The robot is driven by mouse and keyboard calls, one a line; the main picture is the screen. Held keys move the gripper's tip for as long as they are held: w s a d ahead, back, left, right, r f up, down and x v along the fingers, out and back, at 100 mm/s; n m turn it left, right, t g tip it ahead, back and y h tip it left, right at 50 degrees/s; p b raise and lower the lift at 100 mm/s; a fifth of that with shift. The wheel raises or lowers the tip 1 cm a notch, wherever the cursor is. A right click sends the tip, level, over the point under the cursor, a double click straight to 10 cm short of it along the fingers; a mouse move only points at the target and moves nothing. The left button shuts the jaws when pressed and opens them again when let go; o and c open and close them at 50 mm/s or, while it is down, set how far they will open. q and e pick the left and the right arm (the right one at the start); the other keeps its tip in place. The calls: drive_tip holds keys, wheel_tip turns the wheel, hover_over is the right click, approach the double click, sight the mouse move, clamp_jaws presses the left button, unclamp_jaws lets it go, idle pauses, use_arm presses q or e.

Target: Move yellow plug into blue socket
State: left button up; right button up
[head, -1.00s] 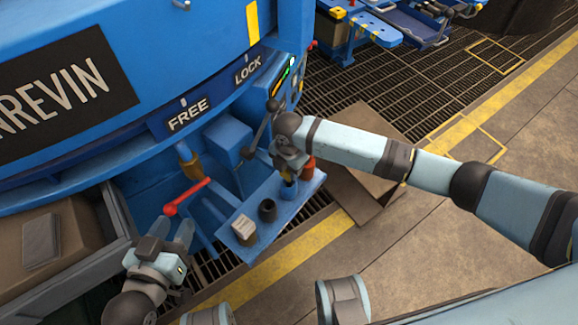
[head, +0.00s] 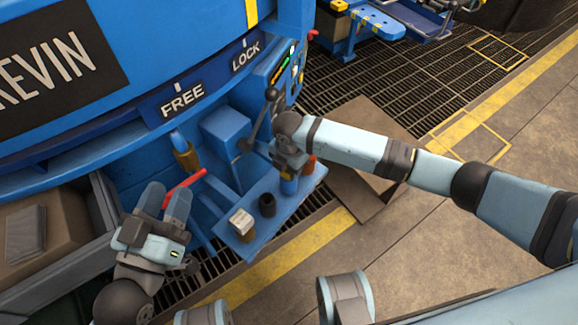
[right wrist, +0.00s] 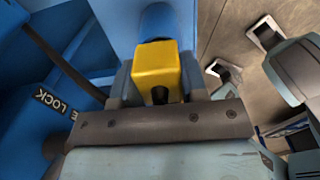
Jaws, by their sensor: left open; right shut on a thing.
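The yellow plug (right wrist: 156,66) is between the fingers of my right gripper in the right wrist view. The blue socket (right wrist: 160,20) is directly beyond it; I cannot tell how deep the plug sits. In the head view my right gripper (head: 289,170) is shut over the blue socket (head: 289,187) on the blue shelf (head: 243,246), and hides the plug. My left gripper (head: 167,200) is open at the near end of a red-handled lever (head: 190,184). Its fingers seem to lie on either side of that end; contact is unclear.
The shelf also carries a black socket (head: 267,205), a brown socket with a pale top (head: 242,222), and a red-orange one (head: 308,166). The furnace wall with FREE and LOCK signs (head: 182,100) rises behind. A grey-rimmed bin (head: 107,222) is at left.

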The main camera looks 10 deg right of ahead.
drive_tip(key=shift+p, duration=0.3)
idle(0.4)
drive_tip(key=shift+p, duration=0.3)
idle(0.7)
drive_tip(key=shift+p, duration=0.55)
drive_tip(key=shift+f, duration=0.6)
drive_tip(key=o, duration=0.7)
